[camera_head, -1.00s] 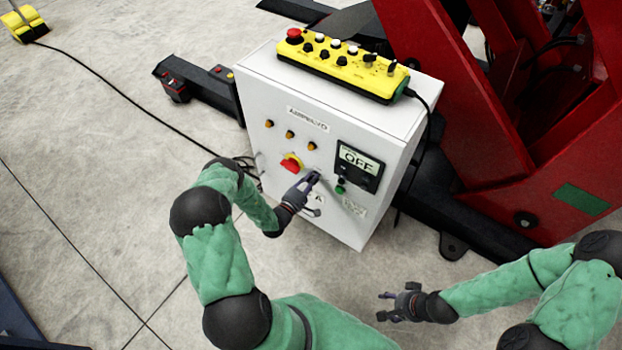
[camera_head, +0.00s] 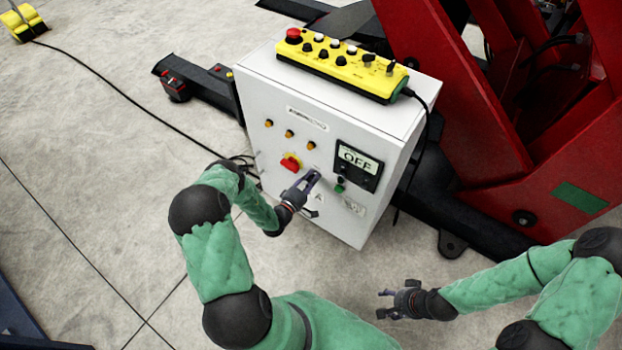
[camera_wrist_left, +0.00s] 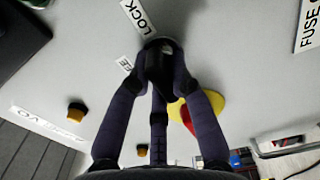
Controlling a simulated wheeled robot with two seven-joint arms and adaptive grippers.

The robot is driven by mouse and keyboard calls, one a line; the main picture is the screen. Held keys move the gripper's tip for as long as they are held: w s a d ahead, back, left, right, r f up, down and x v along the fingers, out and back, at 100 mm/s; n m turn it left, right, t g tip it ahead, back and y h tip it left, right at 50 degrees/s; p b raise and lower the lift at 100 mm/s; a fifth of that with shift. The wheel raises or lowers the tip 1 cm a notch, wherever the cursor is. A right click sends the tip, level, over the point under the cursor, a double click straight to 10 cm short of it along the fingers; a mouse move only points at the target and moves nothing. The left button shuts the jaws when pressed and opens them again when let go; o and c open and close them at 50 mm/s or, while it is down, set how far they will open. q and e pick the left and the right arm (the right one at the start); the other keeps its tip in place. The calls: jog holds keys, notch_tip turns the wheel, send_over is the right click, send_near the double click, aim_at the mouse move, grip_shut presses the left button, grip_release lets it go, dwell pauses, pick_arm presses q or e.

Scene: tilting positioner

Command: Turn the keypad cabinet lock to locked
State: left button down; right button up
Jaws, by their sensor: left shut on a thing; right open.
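The white control cabinet (camera_head: 270,185) stands on the floor with a display reading OFF (camera_head: 358,161) on its front. My left gripper (camera_head: 312,182) is at the cabinet front, below and left of the display. In the left wrist view my left gripper (camera_wrist_left: 158,62) is shut on a dark round lock (camera_wrist_left: 160,50), which its fingers partly hide. A label reading LOCK (camera_wrist_left: 138,15) is beside the lock, and another label, partly covered, ends in E. My right gripper (camera_head: 387,303) is open and empty, low and away from the cabinet.
A red and yellow rotary switch (camera_head: 291,162) sits just left of my left gripper. Several amber lamps are above it. A yellow button box (camera_head: 342,69) lies on top of the cabinet. A red positioner frame (camera_head: 470,130) stands at the right.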

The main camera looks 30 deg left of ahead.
pick_arm(q)
jog(key=c, duration=1.1)
grip_release()
jog(key=s, duration=1.2)
jog(key=shift+a, duration=0.4)
jog(key=shift+d, duration=0.1)
